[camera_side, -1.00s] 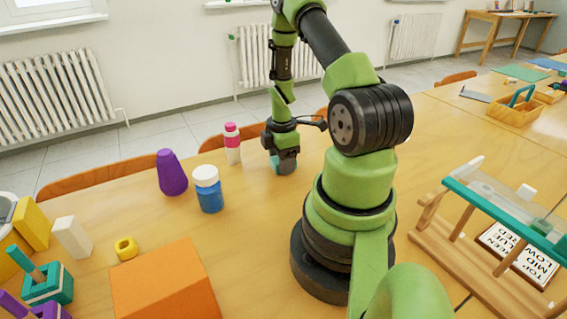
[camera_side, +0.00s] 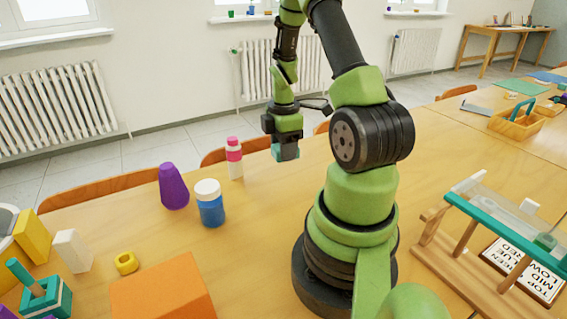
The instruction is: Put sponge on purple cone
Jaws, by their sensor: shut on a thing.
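The purple cone (camera_side: 173,187) stands upright on the table at left of centre, with its narrow end up. My gripper (camera_side: 285,146) points down above the far side of the table, to the right of the cone and apart from it. It is shut on a small teal block, which I take to be the sponge (camera_side: 284,154). The fingers hide much of the sponge. The sponge is held clear of the tabletop.
A pink-and-white bottle (camera_side: 234,160) and a blue jar with a white lid (camera_side: 209,203) stand between cone and gripper. A yellow nut (camera_side: 125,263), white block (camera_side: 72,250) and orange box (camera_side: 163,290) are nearer. A wooden rack (camera_side: 480,235) stands at right.

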